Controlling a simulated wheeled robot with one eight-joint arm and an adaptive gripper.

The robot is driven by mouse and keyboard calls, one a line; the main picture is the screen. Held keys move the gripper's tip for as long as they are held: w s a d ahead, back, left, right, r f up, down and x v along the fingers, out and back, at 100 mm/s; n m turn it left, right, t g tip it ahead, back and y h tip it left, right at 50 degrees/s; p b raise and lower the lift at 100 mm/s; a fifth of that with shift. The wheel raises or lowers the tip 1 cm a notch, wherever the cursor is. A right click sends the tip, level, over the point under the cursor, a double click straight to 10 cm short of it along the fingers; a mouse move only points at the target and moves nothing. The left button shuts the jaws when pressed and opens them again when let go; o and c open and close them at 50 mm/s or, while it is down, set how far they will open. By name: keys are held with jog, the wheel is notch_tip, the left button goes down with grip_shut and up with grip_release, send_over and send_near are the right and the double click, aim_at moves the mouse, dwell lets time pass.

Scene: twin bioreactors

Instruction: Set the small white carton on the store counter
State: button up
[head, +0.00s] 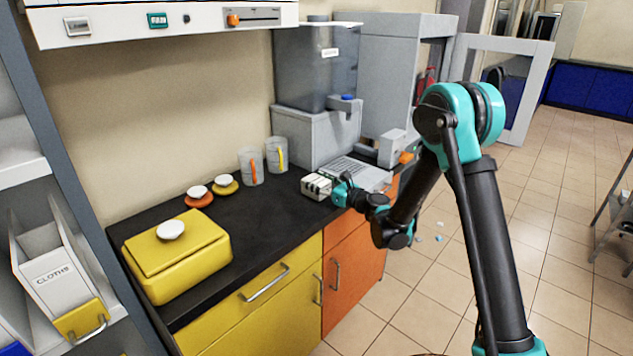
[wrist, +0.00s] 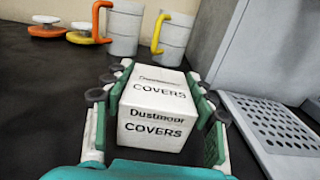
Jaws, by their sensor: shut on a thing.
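The small white carton (wrist: 158,105), printed "Dustmoor COVERS", is between the fingers of my gripper (wrist: 160,125) in the wrist view. The green finger pads are against its left and right sides. In the head view the carton (head: 317,187) is at the end of my gripper (head: 333,188), over the right part of the black store counter (head: 265,222). The carton looks upright and is on or just above the counter; I cannot tell if its underside touches.
Two grey mugs, one with an orange handle (head: 251,166) and one with a yellow handle (head: 277,154), stand behind the carton. A dispenser with a perforated drip tray (head: 362,173) is to the right. A yellow box (head: 178,262) sits at the left. The counter's middle is clear.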

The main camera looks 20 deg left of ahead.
jog(key=o, duration=1.2)
